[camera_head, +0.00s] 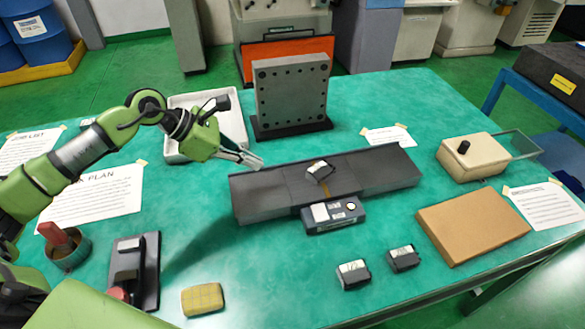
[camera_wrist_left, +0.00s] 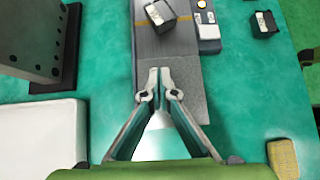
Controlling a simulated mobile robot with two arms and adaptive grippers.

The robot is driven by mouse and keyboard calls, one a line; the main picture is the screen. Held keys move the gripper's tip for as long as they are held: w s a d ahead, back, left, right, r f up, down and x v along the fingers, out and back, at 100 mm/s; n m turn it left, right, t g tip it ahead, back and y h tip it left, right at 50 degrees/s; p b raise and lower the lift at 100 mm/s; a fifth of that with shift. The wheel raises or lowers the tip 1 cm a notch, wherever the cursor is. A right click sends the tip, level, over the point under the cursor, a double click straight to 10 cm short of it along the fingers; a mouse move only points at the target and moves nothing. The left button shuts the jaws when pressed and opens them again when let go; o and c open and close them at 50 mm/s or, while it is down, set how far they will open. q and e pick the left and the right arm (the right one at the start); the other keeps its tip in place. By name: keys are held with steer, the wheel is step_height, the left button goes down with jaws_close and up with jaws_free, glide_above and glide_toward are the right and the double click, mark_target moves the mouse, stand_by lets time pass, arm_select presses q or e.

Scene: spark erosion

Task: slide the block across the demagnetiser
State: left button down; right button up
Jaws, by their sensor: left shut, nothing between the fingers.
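The demagnetiser (camera_head: 260,192) is a long dark grey slab across the middle of the table, with a small control box (camera_head: 333,215) at its front side. In the left wrist view the block (camera_wrist_left: 160,14) is at the top, ahead of the fingers. My left gripper (camera_head: 258,164) is shut and empty over the slab's left end, apart from the block. It also shows in the left wrist view (camera_wrist_left: 160,74). My right gripper is out of view.
Two similar blocks (camera_head: 352,275) (camera_head: 403,258) sit in front of the slab. A drilled plate (camera_head: 292,90) stands behind it, beside a white tray (camera_head: 233,121). A beige box (camera_head: 474,158) and brown board (camera_head: 472,225) are at right. A yellow pad (camera_head: 202,299) is in front.

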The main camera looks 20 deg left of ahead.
mark_target(306, 176)
arm_select(q)
steer(key=p+x, duration=0.2)
steer(key=x, duration=0.6)
steer(key=shift+w+d+f, duration=0.1)
steer(key=shift+w+d, duration=0.05)
steer(key=shift+d, duration=0.25)
steer(key=shift+w+d+p, duration=0.55)
steer(key=shift+w+d, duration=0.15)
steer(key=shift+d, duration=0.3)
steer(key=shift+w+d, duration=0.3)
steer(key=shift+d, duration=0.2)
steer(key=shift+w+d, duration=0.1)
steer(key=shift+d, duration=0.05)
